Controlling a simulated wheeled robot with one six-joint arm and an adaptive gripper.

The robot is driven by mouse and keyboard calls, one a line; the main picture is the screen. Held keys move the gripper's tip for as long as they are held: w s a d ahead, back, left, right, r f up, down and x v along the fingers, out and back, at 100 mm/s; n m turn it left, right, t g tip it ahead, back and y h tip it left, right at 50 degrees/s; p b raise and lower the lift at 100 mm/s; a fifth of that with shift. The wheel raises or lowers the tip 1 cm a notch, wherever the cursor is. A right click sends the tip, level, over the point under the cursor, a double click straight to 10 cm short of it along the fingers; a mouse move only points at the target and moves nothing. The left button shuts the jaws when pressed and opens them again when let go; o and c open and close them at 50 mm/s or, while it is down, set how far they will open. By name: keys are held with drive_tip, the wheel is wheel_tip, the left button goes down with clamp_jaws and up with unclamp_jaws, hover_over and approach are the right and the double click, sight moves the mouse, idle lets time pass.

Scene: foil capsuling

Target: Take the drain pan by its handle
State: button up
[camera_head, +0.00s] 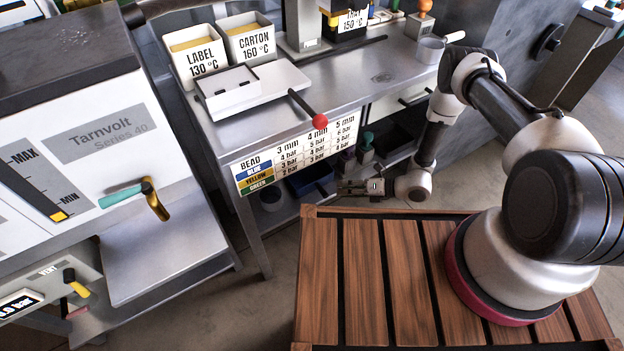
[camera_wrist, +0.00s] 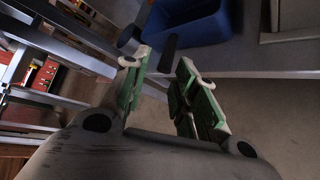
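A blue pan (camera_head: 308,181), which I take to be the drain pan, sits on the lower shelf under the bench. It also shows in the wrist view (camera_wrist: 190,20) at the top, with a dark bar-like handle (camera_wrist: 168,54) sticking out toward my gripper. My gripper (camera_head: 345,187) is low in front of the shelf, to the right of the pan. In the wrist view, the two green-padded fingers (camera_wrist: 163,60) are apart with nothing held between them. The handle's end lies ahead of the gap between the tips; I cannot tell whether it touches either finger.
A dark round cup (camera_wrist: 128,40) stands beside the pan on the lower shelf (camera_wrist: 240,58). The bench leg (camera_head: 252,232) is to the left. A wooden slatted platform (camera_head: 330,265) lies below my arm. A white drawer (camera_head: 400,101) is above right.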

drive_tip(key=shift+m+t, duration=0.3)
drive_tip(key=shift+m, duration=0.3)
drive_tip(key=x, duration=0.3)
drive_tip(key=f+x, duration=0.1)
drive_tip(key=x, duration=0.4)
drive_tip(key=shift+w+f, duration=0.15)
drive_tip(key=shift+f, duration=0.2)
clamp_jaws()
